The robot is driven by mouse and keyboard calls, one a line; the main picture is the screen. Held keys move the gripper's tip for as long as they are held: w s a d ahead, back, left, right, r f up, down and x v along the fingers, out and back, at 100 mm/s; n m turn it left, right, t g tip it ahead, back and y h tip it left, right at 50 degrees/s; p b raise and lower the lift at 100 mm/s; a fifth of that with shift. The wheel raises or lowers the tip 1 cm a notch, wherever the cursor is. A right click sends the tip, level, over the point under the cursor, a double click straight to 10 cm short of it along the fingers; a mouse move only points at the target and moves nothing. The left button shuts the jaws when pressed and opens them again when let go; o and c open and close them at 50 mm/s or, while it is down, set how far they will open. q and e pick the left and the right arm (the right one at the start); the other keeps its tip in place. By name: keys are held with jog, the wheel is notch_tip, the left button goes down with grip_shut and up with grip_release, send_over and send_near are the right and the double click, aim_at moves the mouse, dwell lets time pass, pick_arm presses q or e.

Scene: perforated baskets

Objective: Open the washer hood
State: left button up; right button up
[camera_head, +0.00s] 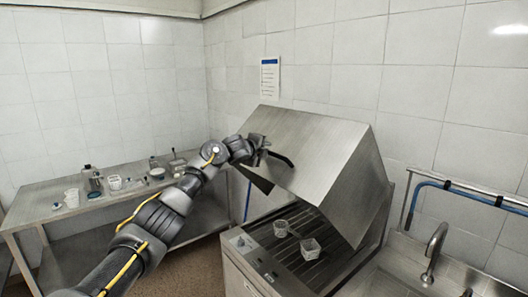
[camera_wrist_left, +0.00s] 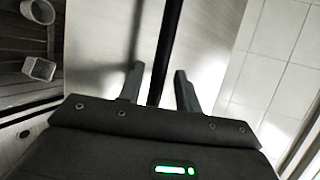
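The washer hood (camera_head: 318,150) is a brushed-metal box that stands tilted up, with an open gap at its front above the washer base (camera_head: 245,262). The dark handle bar (camera_head: 281,159) runs along the hood's front. In the left wrist view the bar (camera_wrist_left: 167,45) passes between the fingers of my left gripper (camera_wrist_left: 160,78). The fingers are apart, with a narrow gap visible on each side of the bar. In the head view my left gripper (camera_head: 262,151) is at the handle's left end. My right gripper is in neither view.
Two small perforated baskets (camera_head: 281,228) (camera_head: 310,249) stand on the slatted deck under the hood. A metal table (camera_head: 120,198) with cups and bottles is at the left. A sink tap (camera_head: 435,245) and a blue hose (camera_head: 455,190) are at the right.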

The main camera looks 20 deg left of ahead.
pick_arm(q)
jog(key=shift+f, duration=0.15)
jog(key=shift+s+b, duration=0.45)
jog(key=b+v, duration=0.4)
jog(key=v, duration=0.6)
jog(key=shift+r, duration=0.2)
